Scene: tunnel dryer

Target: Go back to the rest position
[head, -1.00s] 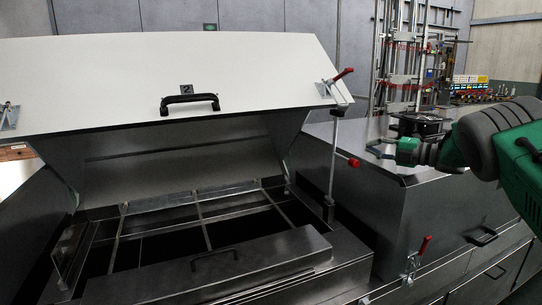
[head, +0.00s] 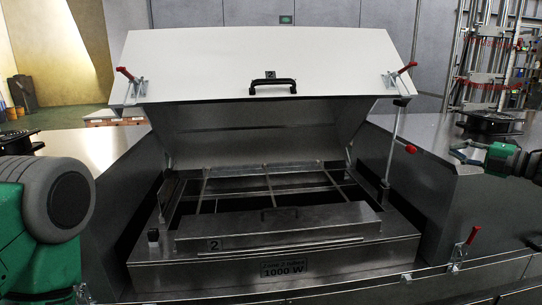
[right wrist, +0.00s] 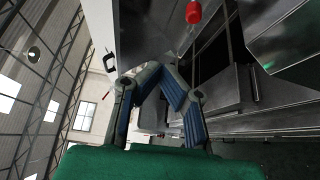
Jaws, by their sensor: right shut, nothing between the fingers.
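My right gripper (head: 468,153) is at the right edge of the head view, beside the open dryer section and in front of a metal housing. It is shut and empty. In the right wrist view its two blue-padded fingers (right wrist: 158,72) meet at their tips. A green and grey link of my left arm fills the lower left of the head view. My left gripper is out of sight. The white lid (head: 200,70) of the dryer section marked 2 stands raised, with a black handle (head: 272,86) on its front.
Below the lid lies an open metal frame (head: 265,190) with dark openings. A front panel (head: 275,230) has a handle. Red-handled clamps stand at the lid's corners (head: 126,75) and at the front right (head: 468,245). Metal housings (head: 460,125) flank the opening.

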